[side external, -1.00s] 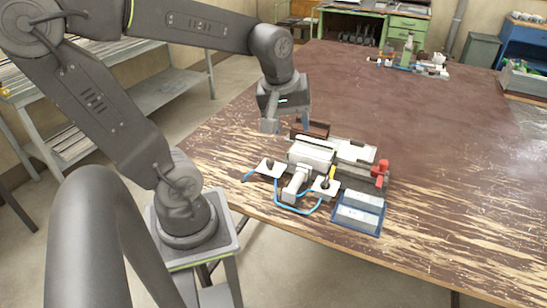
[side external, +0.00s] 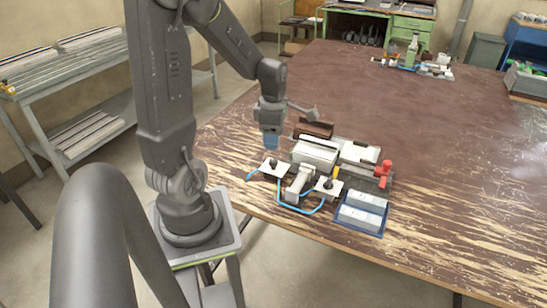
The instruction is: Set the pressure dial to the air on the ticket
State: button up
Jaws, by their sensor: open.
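Two pale plates with dark knobs lie at the front left of the clamp fixture, a left plate (side external: 275,172) and a right plate (side external: 327,189). Which one is the pressure dial, and any scale marks, I cannot make out. No ticket can be told apart or read at this size. My gripper (side external: 271,141) points down just above and behind the left plate's knob (side external: 272,163), seemingly apart from it. It is open and holds nothing I can see; its fingers overlap in this view. The clamp fixture (side external: 316,153) has a pale block on top.
Blue hoses (side external: 300,209) loop in front of the fixture. A red handle (side external: 384,169) stands at its right. A blue tray (side external: 361,228) of grey blocks sits at front right. A brown bin (side external: 313,128) is behind. The brown table (side external: 430,140) is clear to the right.

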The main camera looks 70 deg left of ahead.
aim_at(274, 160)
notch_tip(274, 160, down, 8)
jog(key=shift+r, duration=0.25)
jog(key=shift+c, duration=0.2)
jog(key=c, duration=0.9)
